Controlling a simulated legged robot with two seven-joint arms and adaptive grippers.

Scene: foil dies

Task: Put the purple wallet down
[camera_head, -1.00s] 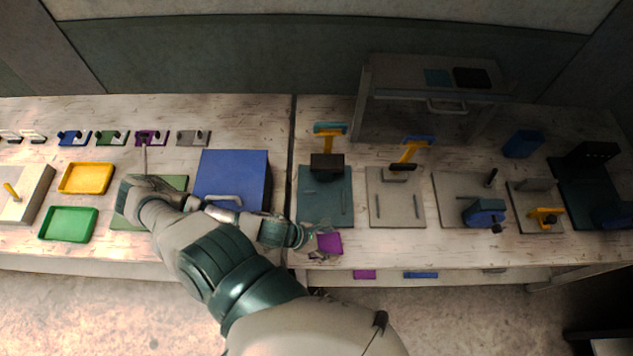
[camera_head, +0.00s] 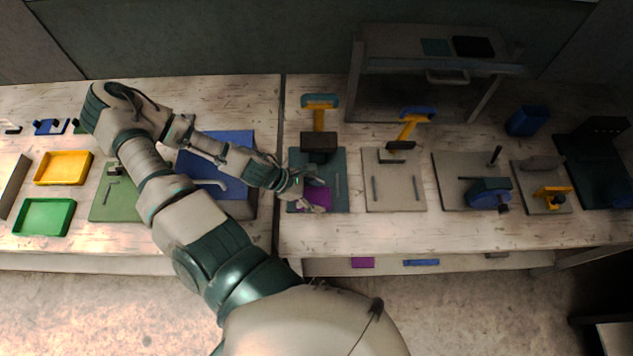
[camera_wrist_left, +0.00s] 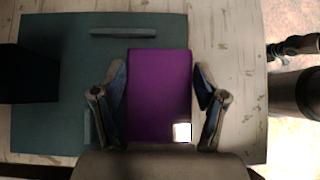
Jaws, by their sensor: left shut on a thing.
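The purple wallet (camera_head: 314,198) is a flat purple rectangle; in the left wrist view it (camera_wrist_left: 159,90) lies between the two fingers, with a small white square near its lower right corner. My left gripper (camera_head: 307,194) is shut on it, reaching in from the left. The wallet is over the front part of the dark teal plate (camera_head: 336,165) of a press with a yellow handle. In the left wrist view its right edge lies near the plate's edge. I cannot tell whether it touches the plate. My right gripper is not in view.
The bare wooden table front (camera_head: 360,231) is clear.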

